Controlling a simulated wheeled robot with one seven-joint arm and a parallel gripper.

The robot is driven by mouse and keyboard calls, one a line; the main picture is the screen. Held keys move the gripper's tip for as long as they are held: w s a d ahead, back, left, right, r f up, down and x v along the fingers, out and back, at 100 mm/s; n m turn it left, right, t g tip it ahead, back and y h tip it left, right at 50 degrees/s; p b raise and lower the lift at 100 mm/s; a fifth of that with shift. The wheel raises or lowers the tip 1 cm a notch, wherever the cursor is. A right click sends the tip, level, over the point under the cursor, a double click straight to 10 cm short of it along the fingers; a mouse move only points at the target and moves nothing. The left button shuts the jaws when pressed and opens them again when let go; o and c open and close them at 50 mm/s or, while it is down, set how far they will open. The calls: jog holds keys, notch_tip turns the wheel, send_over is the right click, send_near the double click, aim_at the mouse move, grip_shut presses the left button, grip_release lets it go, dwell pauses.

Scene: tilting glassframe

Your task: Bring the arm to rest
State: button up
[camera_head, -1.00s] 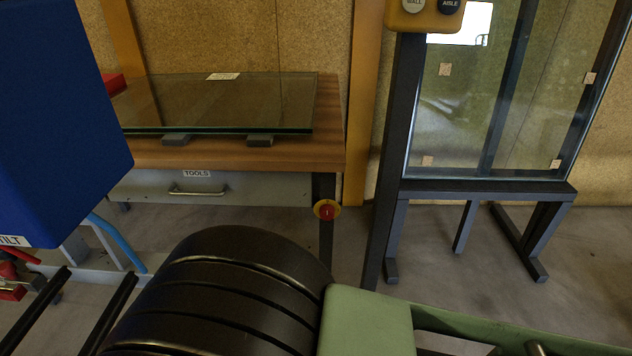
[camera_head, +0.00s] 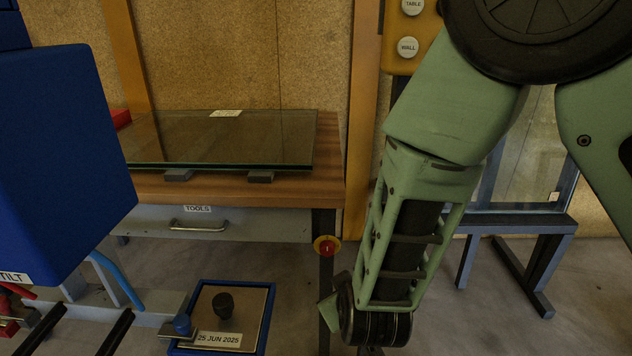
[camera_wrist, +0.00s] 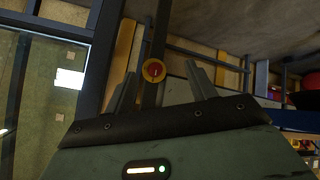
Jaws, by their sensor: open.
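My green arm (camera_head: 425,190) hangs folded down the right half of the head view, in front of the glass frame stand. Its lower end reaches the bottom edge of the picture, where my gripper is cut off. In the wrist view my gripper (camera_wrist: 160,82) has its two grey fingers well apart with nothing between them. A red button on a yellow plate (camera_wrist: 153,71) shows beyond the gap between the fingers. It also sits by the table leg in the head view (camera_head: 327,246).
A wooden table (camera_head: 225,188) bears a glass sheet (camera_head: 220,140) on grey blocks. A blue-rimmed panel (camera_head: 266,318) labelled 25 JUN 2025 is low in the middle. A blue box (camera_head: 65,160) fills the left. A yellow button box (camera_head: 398,58) is behind my arm.

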jog(key=w+d+r+m+g, duration=0.1)
jog(key=d+r+m+g, duration=0.15)
jog(key=d, duration=0.35)
jog(key=d+r+m+g, duration=0.1)
jog(key=d+r, duration=0.3)
jog(key=d, duration=0.2)
jog(key=s+d+r+m+g, duration=0.1)
jog(key=s+d+r, duration=0.15)
jog(key=d, duration=0.25)
jog(key=s+d+r+m+g+h, duration=0.1)
jog(key=s+d, duration=0.2)
jog(key=d, duration=0.2)
jog(key=s+d+r+m+g, duration=0.1)
jog(key=s+d+r, duration=0.15)
jog(key=d, duration=0.25)
jog(key=s+a+r+n+g, duration=0.1)
jog(key=s+a+n, duration=0.4)
jog(key=a, duration=0.4)
jog(key=s+a+r+n+g, duration=0.1)
jog(key=s+a+n+g, duration=0.15)
jog(key=s+a, duration=0.6)
notch_tip(320, 180, up, 19)
jog(key=p, duration=1.9)
jog(key=shift+s+a+t+y, duration=0.2)
jog(key=shift+a+t+y, duration=0.1)
jog(key=shift+a+t, duration=0.1)
jog(key=shift+f, duration=0.1)
